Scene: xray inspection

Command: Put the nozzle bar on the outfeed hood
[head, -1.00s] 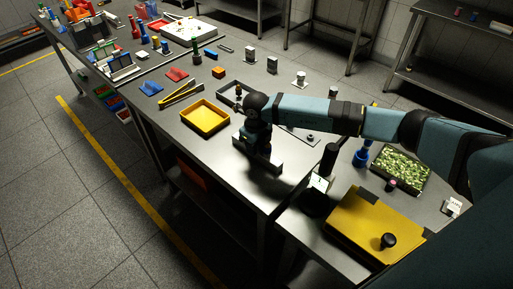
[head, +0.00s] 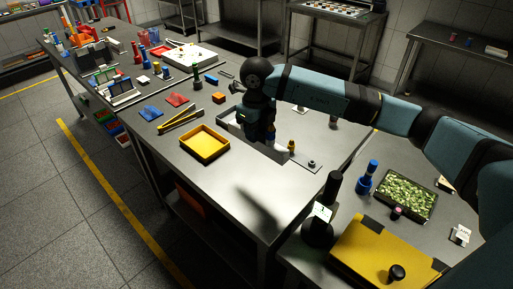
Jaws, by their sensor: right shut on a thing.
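My right gripper (head: 260,135) points down over the middle of the steel table and is shut on a grey bar (head: 270,153), which looks like the nozzle bar. The gripper hides part of the bar. The bar is low, and I cannot tell whether it touches the table. I cannot tell for sure which thing is the outfeed hood. My left gripper is not in view.
A yellow tray (head: 204,144) is left of my right gripper. A thin plate with a small nut (head: 312,163) lies to the right. A black bottle (head: 321,215), a blue bottle (head: 367,178), a green-filled tray (head: 403,190) and a yellow case (head: 375,255) stand nearer right. The table's front is clear.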

